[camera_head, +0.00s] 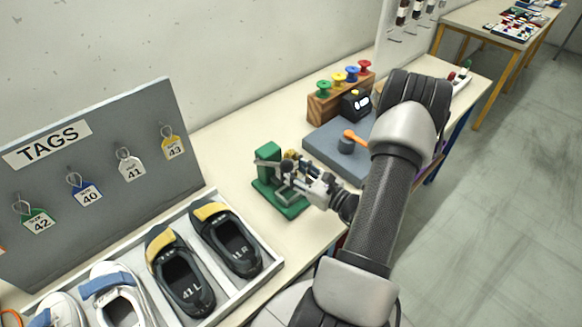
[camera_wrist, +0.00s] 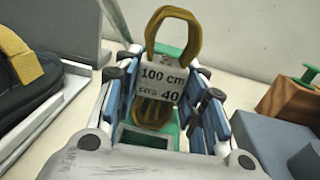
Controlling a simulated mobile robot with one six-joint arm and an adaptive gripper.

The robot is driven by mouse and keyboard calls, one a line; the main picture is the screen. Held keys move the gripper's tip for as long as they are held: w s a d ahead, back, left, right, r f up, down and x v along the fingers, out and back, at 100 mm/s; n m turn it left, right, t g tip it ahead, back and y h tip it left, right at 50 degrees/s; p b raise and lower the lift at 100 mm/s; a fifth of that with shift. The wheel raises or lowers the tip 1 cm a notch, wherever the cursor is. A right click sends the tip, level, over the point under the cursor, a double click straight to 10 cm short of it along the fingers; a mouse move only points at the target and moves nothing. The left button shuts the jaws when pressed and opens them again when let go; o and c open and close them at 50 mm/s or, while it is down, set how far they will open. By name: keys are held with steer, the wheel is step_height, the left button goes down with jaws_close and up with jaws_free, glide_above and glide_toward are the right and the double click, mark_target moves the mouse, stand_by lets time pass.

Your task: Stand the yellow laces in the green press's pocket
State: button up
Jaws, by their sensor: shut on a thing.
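The yellow laces (camera_wrist: 180,22), a looped bundle with a white band (camera_wrist: 165,80) reading "100 cm" and "40", stand upright between the fingers of my gripper (camera_wrist: 162,100) in the wrist view. My gripper is shut on them; it also shows in the head view (camera_head: 291,176). The green press (camera_head: 292,208) stands on the table, with my gripper over its base. In the wrist view, green press parts (camera_wrist: 150,137) show below and behind the laces. I cannot tell whether the laces' lower end is inside the pocket. In the head view the laces (camera_head: 290,154) are mostly hidden.
A tray of shoes (camera_head: 262,280) lies left of the press, before a grey TAGS board (camera_head: 100,190). To the right are a grey mat (camera_head: 322,150) with an orange-handled tool (camera_head: 350,140), a black box (camera_head: 355,104) and a wooden rack of colored spools (camera_head: 325,108).

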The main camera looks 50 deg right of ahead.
steer(key=shift+f+b, duration=2.35)
steer(key=shift+f, duration=0.8)
steer(key=o, duration=1)
steer(key=s, duration=1.2)
